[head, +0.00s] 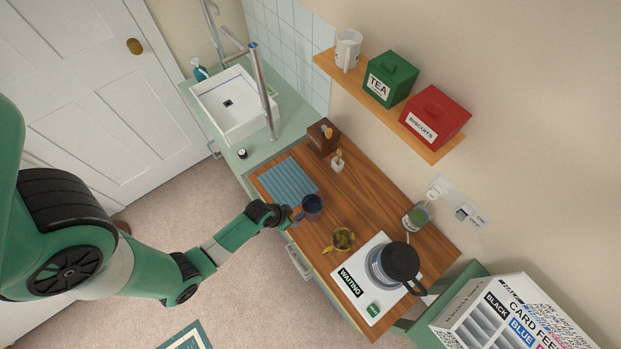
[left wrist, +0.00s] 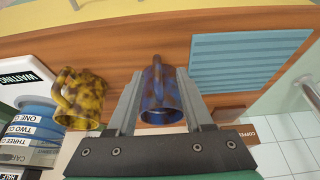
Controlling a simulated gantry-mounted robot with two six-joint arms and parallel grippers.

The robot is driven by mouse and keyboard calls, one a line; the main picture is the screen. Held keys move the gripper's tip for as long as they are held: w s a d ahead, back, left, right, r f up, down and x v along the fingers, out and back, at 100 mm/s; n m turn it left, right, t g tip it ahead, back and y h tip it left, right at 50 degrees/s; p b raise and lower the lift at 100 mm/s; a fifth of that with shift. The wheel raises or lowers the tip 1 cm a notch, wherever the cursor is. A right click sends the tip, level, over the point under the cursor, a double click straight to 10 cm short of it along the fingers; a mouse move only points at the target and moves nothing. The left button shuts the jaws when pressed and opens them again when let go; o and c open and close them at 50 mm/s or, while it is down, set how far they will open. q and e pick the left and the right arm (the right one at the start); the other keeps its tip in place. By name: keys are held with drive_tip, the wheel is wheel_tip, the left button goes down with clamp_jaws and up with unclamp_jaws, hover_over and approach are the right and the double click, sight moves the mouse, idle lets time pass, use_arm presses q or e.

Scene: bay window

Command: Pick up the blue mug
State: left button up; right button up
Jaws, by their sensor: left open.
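The blue mug (head: 313,207) stands on the wooden worktop beside the ribbed blue mat. In the left wrist view the mug (left wrist: 158,98) looks mottled dark blue and brown, with its open mouth toward the camera and its handle at the top of the picture. My left gripper (head: 292,214) is at the worktop's front edge, on the mug's handle side. In the left wrist view its two fingers are open, one on each side of the mug. I cannot tell whether they touch it. My right gripper is not in view.
A yellow mottled mug (head: 342,239) stands close by, with a white WAITING board (head: 347,294) and a kettle (head: 399,262) beyond it. The ribbed mat (head: 288,181) is on the mug's other side. A small white pot (head: 338,164) and brown box (head: 322,138) stand at the back.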

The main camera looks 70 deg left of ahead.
sight(297, 220)
use_arm(q)
drive_tip(key=b+x, duration=0.2)
drive_tip(key=x, duration=0.3)
drive_tip(key=shift+d, duration=0.15)
clamp_jaws()
idle(1.2)
